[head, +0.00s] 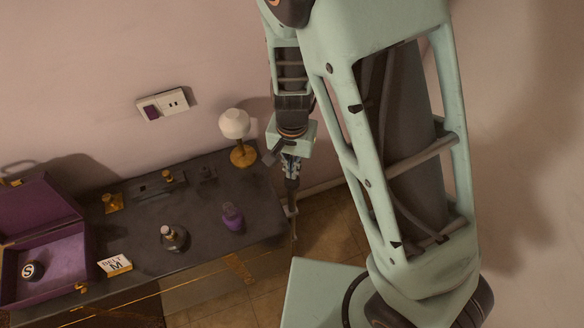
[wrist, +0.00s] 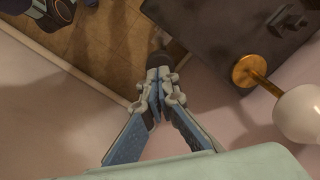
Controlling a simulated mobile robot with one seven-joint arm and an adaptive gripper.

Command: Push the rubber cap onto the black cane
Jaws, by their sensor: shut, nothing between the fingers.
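My gripper (wrist: 158,78) is shut, its two fingertips together, in the wrist view. A dark, rounded piece (wrist: 157,62) shows just past the fingertips; I cannot tell whether it is the rubber cap or an end of the black cane, nor whether the fingers touch it. In the head view my gripper (head: 291,180) points down beside the right end of the dark table (head: 200,200). A thin upright shape (head: 294,225) shows below it, too small to identify. I cannot make out the cap and cane as separate things.
A lamp (head: 236,125) with a white globe and gold base stands at the table's back right corner. A purple bottle (head: 232,216) and a grey bottle (head: 173,238) stand on the table. An open purple box (head: 62,252) is at left. Tiled floor lies right of the table.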

